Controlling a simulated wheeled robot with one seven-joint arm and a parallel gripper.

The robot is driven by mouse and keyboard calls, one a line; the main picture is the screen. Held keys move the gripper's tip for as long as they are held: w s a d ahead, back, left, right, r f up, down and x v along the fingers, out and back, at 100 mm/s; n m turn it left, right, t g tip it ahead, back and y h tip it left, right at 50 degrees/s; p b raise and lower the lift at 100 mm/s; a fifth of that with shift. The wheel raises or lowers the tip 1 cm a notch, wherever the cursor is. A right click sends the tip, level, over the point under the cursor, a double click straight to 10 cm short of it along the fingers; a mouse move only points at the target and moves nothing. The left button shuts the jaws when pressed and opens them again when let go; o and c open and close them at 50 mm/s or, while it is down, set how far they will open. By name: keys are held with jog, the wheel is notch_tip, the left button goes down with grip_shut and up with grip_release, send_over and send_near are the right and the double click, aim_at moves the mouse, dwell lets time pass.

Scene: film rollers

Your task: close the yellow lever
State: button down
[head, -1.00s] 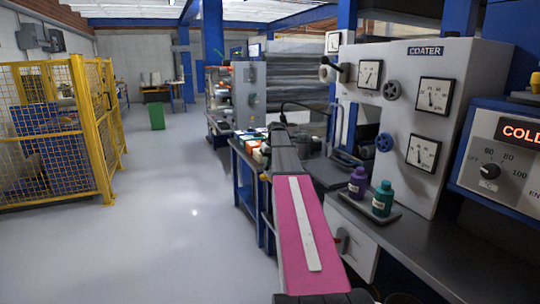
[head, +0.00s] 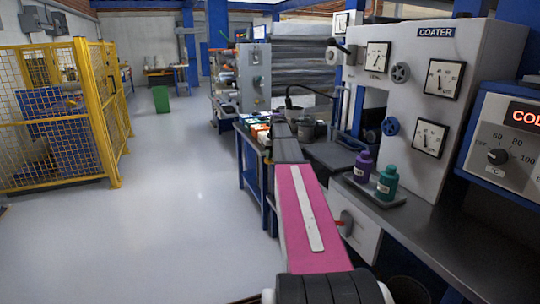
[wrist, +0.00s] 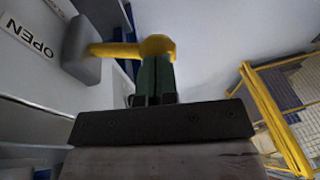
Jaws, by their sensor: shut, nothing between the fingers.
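The yellow lever (wrist: 112,49) shows in the wrist view, upper left of centre. It runs roughly sideways from a grey block on the panel to a rounded yellow end. My gripper (wrist: 154,62) has its green fingers together, with nothing between them. The fingertips are right at the lever's rounded end, which overlaps them in the picture. I cannot tell whether they touch. A white label reading OPEN (wrist: 30,36) is left of the lever. The lever and the fingers do not show in the head view.
The coater (head: 480,75) with gauges stands at the right. Purple (head: 363,166) and teal (head: 386,183) bottles stand on a tray on the bench (head: 425,235). A yellow mesh fence (head: 50,140) is at the left. The floor (head: 175,215) between is clear.

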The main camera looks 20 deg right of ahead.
jog(key=shift+s+a+f+h, duration=0.15)
jog(key=shift+a+f+h, duration=0.7)
jog(key=shift+f+h, duration=0.2)
notch_tip(320, 180, down, 8)
jog(key=a+h, duration=0.1)
jog(key=h, duration=0.4)
jog(key=shift+a+r+n, duration=0.25)
jog(key=shift+n, duration=0.15)
jog(key=shift+f, duration=0.25)
jog(key=a+f+v, duration=0.1)
jog(key=a+v, duration=0.1)
jog(key=v, duration=1.2)
jog(key=shift+s+a, duration=0.15)
jog(key=shift+a, duration=0.25)
jog(key=shift+f, duration=0.15)
